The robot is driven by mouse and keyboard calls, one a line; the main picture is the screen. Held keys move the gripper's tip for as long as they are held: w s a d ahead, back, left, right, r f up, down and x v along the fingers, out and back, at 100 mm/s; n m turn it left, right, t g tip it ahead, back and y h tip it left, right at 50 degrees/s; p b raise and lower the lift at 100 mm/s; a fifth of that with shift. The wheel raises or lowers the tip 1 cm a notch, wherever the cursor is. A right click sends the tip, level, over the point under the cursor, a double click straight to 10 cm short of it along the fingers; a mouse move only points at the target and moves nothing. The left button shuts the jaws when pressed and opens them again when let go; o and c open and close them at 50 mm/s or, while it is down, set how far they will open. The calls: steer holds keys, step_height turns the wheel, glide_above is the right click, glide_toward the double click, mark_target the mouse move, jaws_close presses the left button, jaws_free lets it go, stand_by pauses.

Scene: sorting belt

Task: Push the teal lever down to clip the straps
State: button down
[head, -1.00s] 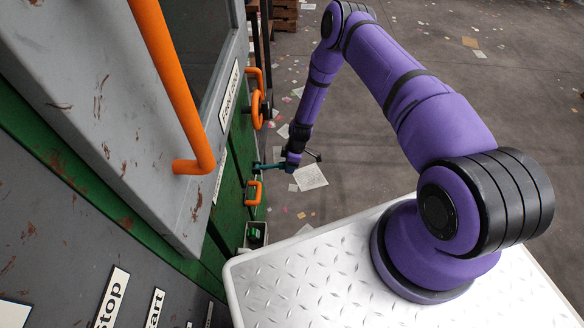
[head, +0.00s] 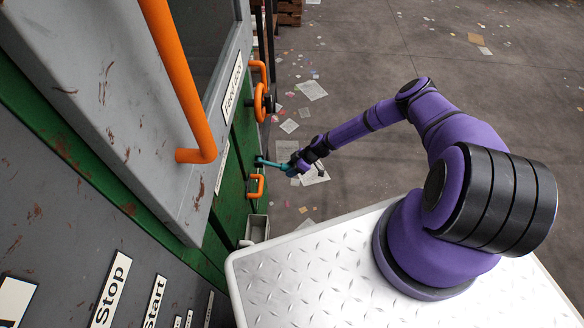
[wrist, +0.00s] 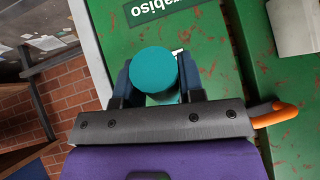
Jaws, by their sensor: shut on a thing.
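The teal lever (head: 272,163) sticks out from the green machine side in the head view, just above a small orange handle. My gripper (head: 290,167) is at the lever's outer end. In the wrist view the lever's round teal end (wrist: 154,70) sits between the two dark fingers of my gripper (wrist: 158,82), which are shut on it. The lever's root is mostly hidden behind its end in the wrist view. No straps can be made out.
The green machine panel (wrist: 207,35) carries a label and a small orange handle (head: 256,187). An orange wheel (head: 263,101) is above. A large orange door handle (head: 180,80) juts out nearer. Littered floor (head: 400,50) lies open to the right.

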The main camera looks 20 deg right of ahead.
steer(key=shift+a+f+y, duration=0.1)
steer(key=shift+f+y, duration=0.2)
steer(key=shift+f, duration=0.05)
stand_by(0.4)
steer(key=c, duration=0.7)
jaws_free()
steer(key=shift+c, duration=0.2)
steer(key=v, duration=1)
steer(key=shift+d+r, duration=0.2)
steer(key=shift+d, duration=0.05)
steer(key=shift+s, duration=0.1)
